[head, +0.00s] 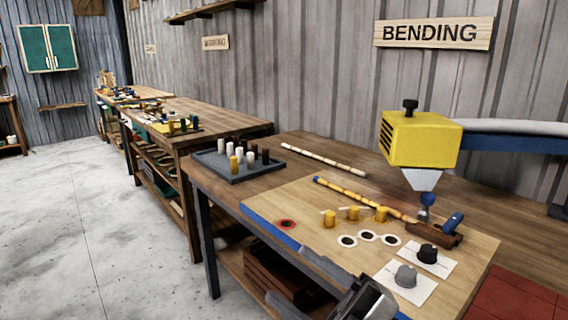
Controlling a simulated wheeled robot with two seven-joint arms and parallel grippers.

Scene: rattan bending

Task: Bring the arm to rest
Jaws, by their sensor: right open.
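My right gripper (288,276) is at the bottom middle of the head view, in front of the near edge of the workbench. Its two grey fingers are spread apart, with nothing seen between them. Part of its wrist is cut off by the lower picture edge. A bending board (290,213) lies on the bench beyond it. A rattan pole (350,193) with a blue end lies across the board and reaches a brown block with a blue handle (453,223). My left gripper is not in view.
A yellow heater (420,138) with a white nozzle stands over the board. Yellow pegs (330,219), ring marks and two knobs on white cards (405,279) are on the board. A dark tray (237,172) holds several pegs. Another pole (323,159) lies behind. Floor at left is clear.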

